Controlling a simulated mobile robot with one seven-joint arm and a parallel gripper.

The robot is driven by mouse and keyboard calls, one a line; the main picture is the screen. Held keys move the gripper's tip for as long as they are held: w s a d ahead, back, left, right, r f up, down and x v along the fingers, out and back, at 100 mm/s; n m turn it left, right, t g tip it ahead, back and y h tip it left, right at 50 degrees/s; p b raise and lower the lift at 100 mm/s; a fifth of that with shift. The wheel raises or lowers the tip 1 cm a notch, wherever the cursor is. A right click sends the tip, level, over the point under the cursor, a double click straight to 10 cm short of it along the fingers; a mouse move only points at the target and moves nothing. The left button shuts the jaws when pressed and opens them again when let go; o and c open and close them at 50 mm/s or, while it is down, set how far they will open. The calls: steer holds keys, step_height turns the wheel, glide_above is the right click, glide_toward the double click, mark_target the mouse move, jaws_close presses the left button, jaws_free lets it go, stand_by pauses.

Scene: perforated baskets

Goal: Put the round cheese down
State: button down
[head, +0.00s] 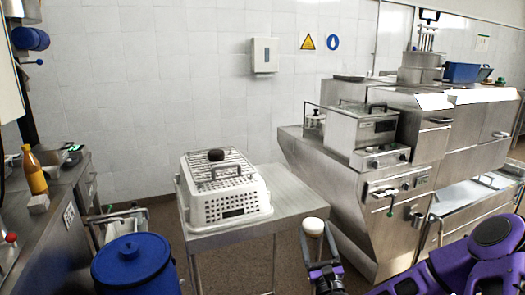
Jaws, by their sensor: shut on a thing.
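The round cheese (314,226) is a small pale disc with a brownish side, held up at the tip of my gripper (317,240) in the head view. My gripper is shut on it, and the lower part of the cheese is partly hidden by the fingers. The cheese appears just right of the steel table (290,192), in front of the steel counter unit. A white perforated basket (226,207) stands on that table. It is to the left of my gripper, apart from it.
A wire rack (226,170) with a dark round item (216,155) lies on top of the basket. The table is bare to the basket's right. A blue lidded bin (131,262) stands at front left. Steel fryer equipment (362,128) fills the right side.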

steer(key=s+f+m+h, duration=0.1)
steer(key=s+f+h, duration=0.1)
steer(key=s+f, duration=0.9)
steer(key=shift+f+h, duration=0.4)
steer(key=shift+f, duration=0.25)
